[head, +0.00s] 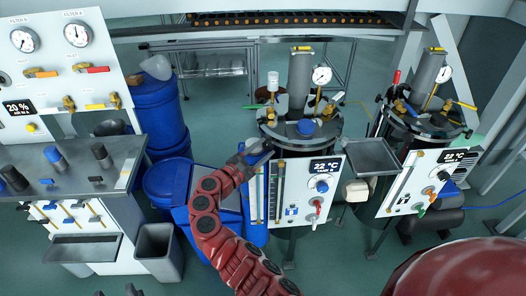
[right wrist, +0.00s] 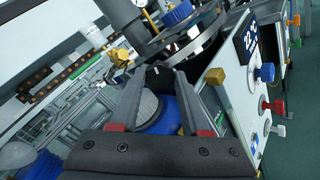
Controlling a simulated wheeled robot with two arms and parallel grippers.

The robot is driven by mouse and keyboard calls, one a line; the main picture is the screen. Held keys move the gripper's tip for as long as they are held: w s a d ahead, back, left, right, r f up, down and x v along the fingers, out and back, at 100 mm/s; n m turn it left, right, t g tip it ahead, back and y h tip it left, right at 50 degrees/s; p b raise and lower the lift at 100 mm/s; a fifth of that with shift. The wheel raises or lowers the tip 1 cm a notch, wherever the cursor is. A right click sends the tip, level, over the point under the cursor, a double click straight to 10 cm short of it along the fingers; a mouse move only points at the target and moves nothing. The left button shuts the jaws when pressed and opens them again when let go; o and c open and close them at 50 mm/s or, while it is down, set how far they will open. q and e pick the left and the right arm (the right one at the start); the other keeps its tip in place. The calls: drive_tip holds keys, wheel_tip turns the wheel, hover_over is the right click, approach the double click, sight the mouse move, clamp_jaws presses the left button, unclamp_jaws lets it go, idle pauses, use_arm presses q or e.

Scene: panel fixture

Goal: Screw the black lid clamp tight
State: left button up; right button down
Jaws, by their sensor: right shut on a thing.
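In the right wrist view the blue cap (right wrist: 178,14) is beyond the fingers. My right gripper (head: 262,148) is at the left front edge of this lid. In the right wrist view its fingertips (right wrist: 160,72) are closed about a small dark piece at the lid rim, which looks like the black lid clamp (right wrist: 159,74). The fingers and shadow hide most of the clamp, so its tightness cannot be seen.
A white panel (head: 335,165) with gauge, knob and valves fronts the tank. A metal tray (head: 371,157) is to its right, then a second tank (head: 430,118). Blue drums (head: 160,112) stand left, near a grey workbench (head: 75,160) with several knobs.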

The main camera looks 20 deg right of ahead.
idle(0.3)
drive_tip(key=shift+c, duration=1.9)
unclamp_jaws()
